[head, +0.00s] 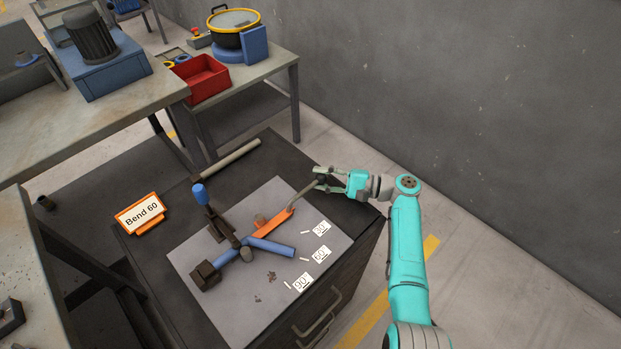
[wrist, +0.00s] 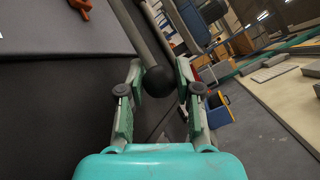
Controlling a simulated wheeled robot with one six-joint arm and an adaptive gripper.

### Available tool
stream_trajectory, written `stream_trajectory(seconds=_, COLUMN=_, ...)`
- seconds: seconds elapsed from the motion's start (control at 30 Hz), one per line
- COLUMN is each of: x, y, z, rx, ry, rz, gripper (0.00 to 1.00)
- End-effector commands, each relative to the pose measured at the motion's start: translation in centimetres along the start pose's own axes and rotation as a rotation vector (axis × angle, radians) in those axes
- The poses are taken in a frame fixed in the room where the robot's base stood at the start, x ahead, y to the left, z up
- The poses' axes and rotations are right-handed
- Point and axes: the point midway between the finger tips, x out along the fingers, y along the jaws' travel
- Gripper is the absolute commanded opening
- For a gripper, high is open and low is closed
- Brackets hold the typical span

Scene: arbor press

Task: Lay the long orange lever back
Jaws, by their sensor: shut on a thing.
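The long orange lever (head: 275,224) sits on a bending tool on the grey plate (head: 215,315). Its grey rod (head: 304,193) runs up and right to a dark ball knob, which shows in the wrist view (wrist: 158,82). My gripper (head: 323,178) is shut on the knob, with one finger on each side; it also shows in the wrist view (wrist: 157,92). A blue tube (head: 270,246) lies through the tool, one part angled from the other. The lever points to the upper right, above the top angle label (head: 321,228).
Labels for 60 (head: 320,254) and 90 (head: 301,282) lie along the plate's right side. A "Bend 60" sign (head: 140,213) stands at the left. A blue-topped upright handle (head: 200,194) rises from the tool. A pale rod (head: 230,158) lies behind. A grey wall (head: 480,100) stands beyond.

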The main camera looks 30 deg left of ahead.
Motion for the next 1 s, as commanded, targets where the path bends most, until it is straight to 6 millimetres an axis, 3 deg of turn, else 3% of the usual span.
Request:
stream_trajectory(seconds=0.43, x=-0.1, y=-0.3, z=-0.2, rx=-0.003, ry=0.002, rz=0.000, gripper=0.00)
stream_trajectory(seconds=0.47, x=-0.1, y=-0.3, z=-0.2, rx=-0.003, ry=0.002, rz=0.000, gripper=0.39)
stream_trajectory(seconds=0.53, x=-0.1, y=-0.3, z=-0.2, rx=-0.003, ry=0.001, rz=0.001, gripper=0.56)
stream_trajectory(seconds=0.87, x=-0.3, y=-0.2, z=-0.2, rx=-0.001, ry=0.000, rz=0.001, gripper=0.59)
stream_trajectory(seconds=1.0, x=-1.3, y=-0.2, z=-0.2, rx=-0.001, ry=0.000, rz=0.001, gripper=0.59)
